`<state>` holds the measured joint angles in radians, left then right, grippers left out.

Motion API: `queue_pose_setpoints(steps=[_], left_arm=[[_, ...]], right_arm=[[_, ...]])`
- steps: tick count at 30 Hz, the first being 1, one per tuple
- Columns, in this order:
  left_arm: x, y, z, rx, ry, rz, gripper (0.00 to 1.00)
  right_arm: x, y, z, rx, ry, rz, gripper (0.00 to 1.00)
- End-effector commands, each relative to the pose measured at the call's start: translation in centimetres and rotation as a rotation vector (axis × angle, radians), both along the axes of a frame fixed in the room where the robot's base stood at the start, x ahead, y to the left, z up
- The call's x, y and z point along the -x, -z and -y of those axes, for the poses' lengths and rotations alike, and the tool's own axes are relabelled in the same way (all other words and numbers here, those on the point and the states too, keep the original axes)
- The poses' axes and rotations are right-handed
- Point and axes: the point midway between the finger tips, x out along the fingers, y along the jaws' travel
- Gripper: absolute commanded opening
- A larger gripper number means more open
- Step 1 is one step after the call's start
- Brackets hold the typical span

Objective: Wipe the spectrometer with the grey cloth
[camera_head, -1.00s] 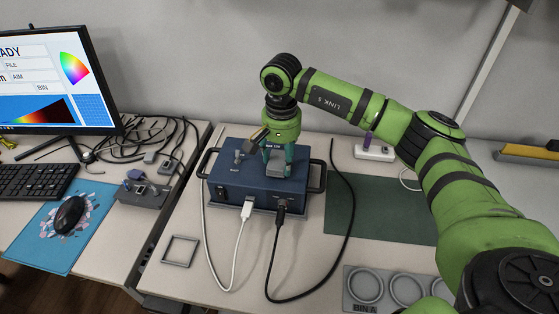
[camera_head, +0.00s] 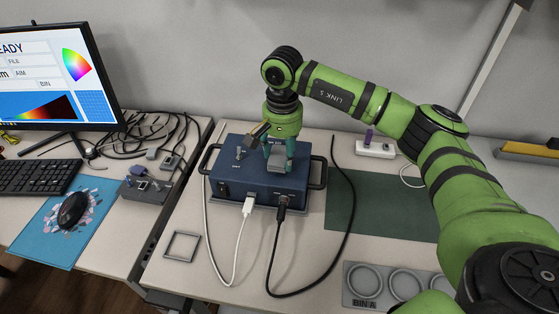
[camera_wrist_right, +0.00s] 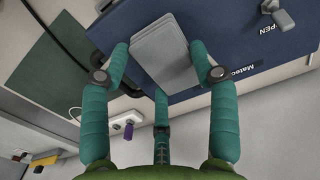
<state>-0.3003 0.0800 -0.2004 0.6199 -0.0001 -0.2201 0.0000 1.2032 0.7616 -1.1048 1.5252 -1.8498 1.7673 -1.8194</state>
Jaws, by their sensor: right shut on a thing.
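The spectrometer is a dark blue box (camera_head: 255,182) with black side handles, standing on the right-hand table in the head view. Its blue top also shows in the right wrist view (camera_wrist_right: 225,40). My right gripper (camera_head: 280,160) points down over the right part of its top. It is shut on the grey cloth (camera_wrist_right: 160,50), a small folded pad between its teal fingers, which also shows in the head view (camera_head: 277,166). The cloth is at the box's top; whether it touches is hard to tell. My left gripper is not in view.
A white cable (camera_head: 241,235) and a black cable (camera_head: 273,250) run from the box's front. A green mat (camera_head: 385,207) lies to the right, a bin tray (camera_head: 385,285) at front right. A small square frame (camera_head: 182,246) lies front left. A monitor (camera_head: 55,75) stands left.

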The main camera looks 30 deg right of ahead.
Motion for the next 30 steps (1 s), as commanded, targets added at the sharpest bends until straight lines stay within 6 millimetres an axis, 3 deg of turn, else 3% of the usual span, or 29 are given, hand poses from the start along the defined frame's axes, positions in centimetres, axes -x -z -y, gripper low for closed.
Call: queue_pose_setpoints(steps=[7, 18, 30], left_arm=[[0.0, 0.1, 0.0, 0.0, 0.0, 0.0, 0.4], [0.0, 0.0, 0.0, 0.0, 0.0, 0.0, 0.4], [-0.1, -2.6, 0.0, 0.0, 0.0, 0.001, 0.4]], right_arm=[[-2.3, 0.0, 1.6, -0.001, 0.002, 0.002, 0.24], [-2.5, -0.2, 1.8, 0.0, -0.001, 0.003, 0.24], [-2.5, -4.1, 1.8, 0.0, -0.001, 0.003, 0.24]])
